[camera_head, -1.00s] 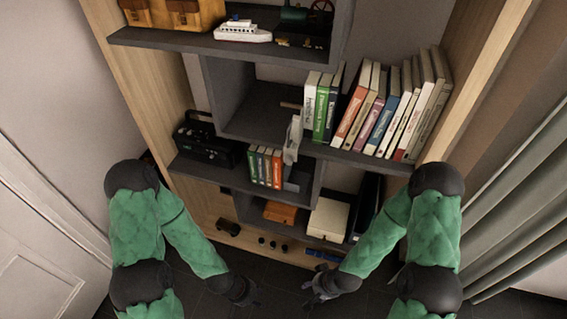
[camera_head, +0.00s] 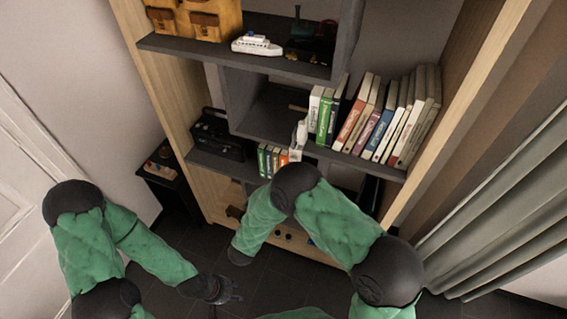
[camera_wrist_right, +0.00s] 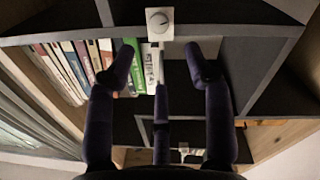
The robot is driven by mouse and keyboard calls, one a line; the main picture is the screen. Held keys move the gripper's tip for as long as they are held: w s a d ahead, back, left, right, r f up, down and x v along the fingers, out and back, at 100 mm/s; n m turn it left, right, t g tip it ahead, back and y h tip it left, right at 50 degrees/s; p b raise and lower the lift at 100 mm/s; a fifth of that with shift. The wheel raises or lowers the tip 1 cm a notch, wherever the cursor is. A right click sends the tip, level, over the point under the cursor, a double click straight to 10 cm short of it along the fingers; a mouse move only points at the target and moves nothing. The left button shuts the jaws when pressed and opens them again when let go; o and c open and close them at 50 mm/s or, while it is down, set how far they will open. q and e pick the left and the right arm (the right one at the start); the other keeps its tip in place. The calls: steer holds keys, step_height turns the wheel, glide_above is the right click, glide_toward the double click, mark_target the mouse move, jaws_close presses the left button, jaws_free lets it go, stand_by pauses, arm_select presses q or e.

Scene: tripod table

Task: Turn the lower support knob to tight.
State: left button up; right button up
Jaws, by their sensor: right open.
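A white plate with a round, dark-rimmed knob (camera_wrist_right: 159,20) shows at the top of the right wrist view, at a shelf edge. I cannot tell its setting. A small pale fitting (camera_head: 300,132) shows on the shelf edge left of the books in the head view. My right gripper (camera_wrist_right: 160,62) is open and empty, its dark fingers spread below the knob plate in the picture, apart from it. In the head view my right forearm hides that hand. My left gripper (camera_head: 222,290) hangs low over the floor, away from the shelves; its fingers are too small to judge.
The shelf unit holds a row of books (camera_head: 385,120), a toy ship (camera_head: 256,45), a black box (camera_head: 215,138) and smaller books (camera_head: 270,160). A curtain (camera_head: 490,215) hangs at the right. A small dark side table (camera_head: 165,180) stands at the left. Dark floor (camera_head: 140,225) is open in front.

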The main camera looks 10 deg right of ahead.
steer(key=b+x, duration=0.1)
steer(key=x, duration=0.9)
steer(key=shift+w+d, duration=0.2)
steer(key=shift+f, duration=0.1)
jaws_close()
